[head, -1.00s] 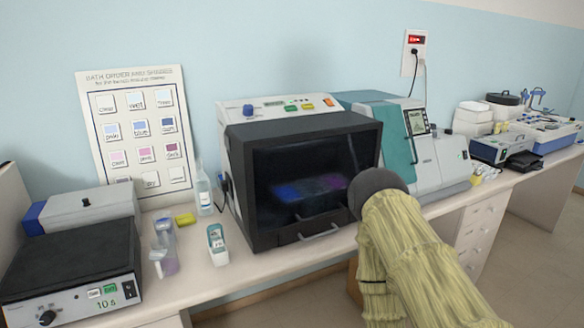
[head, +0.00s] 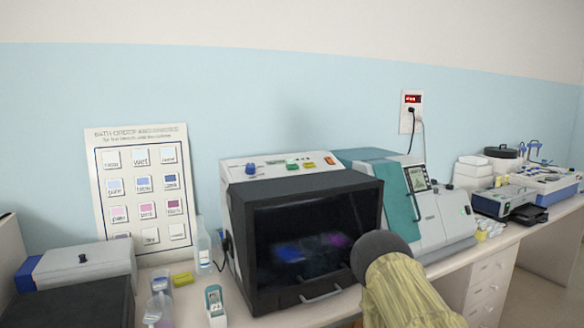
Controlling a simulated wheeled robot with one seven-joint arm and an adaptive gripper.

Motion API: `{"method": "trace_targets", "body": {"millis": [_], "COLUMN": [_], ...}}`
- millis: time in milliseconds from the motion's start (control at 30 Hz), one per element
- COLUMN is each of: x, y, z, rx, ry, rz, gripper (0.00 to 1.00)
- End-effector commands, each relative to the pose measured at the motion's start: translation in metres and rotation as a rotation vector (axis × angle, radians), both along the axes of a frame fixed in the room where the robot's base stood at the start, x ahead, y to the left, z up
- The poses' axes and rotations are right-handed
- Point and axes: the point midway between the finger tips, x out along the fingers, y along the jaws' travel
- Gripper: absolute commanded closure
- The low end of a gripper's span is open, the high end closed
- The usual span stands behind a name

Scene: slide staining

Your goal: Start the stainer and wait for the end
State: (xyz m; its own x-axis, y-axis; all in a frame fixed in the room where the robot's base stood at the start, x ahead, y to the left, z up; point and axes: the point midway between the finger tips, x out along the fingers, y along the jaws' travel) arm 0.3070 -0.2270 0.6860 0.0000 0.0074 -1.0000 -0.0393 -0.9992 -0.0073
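The stainer (head: 307,190) is a boxy white and black machine in the middle of the bench. Its dark front window is closed, with a handle at the bottom, and blurred blue and purple patches show inside. Its top panel (head: 280,166) carries a blue knob, a small display, green and yellow buttons and an orange-red switch. The display is too small to read. My arm, in a pale yellow sleeve with a dark round end (head: 383,257), is in front of the stainer's lower right corner. My gripper's fingers cannot be made out.
A teal and white machine (head: 425,205) stands right of the stainer. A wall socket (head: 411,112) with a red display is above it. Left are a bath-order chart (head: 143,190), a clear bottle (head: 203,248), a yellow block (head: 183,279) and a small white-teal device (head: 215,304).

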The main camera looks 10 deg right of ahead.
Motion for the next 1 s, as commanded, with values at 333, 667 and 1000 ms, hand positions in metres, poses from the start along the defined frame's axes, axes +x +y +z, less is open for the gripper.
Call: {"method": "trace_targets", "body": {"millis": [333, 667, 1000], "x": [0.0, 0.0, 0.0], "y": [0.0, 0.0, 0.0], "z": [0.0, 0.0, 0.0], "rx": [0.0, 0.0, 0.0], "ry": [0.0, 0.0, 0.0], "rz": [0.0, 0.0, 0.0], "gripper": [1.0, 1.0, 1.0]}}
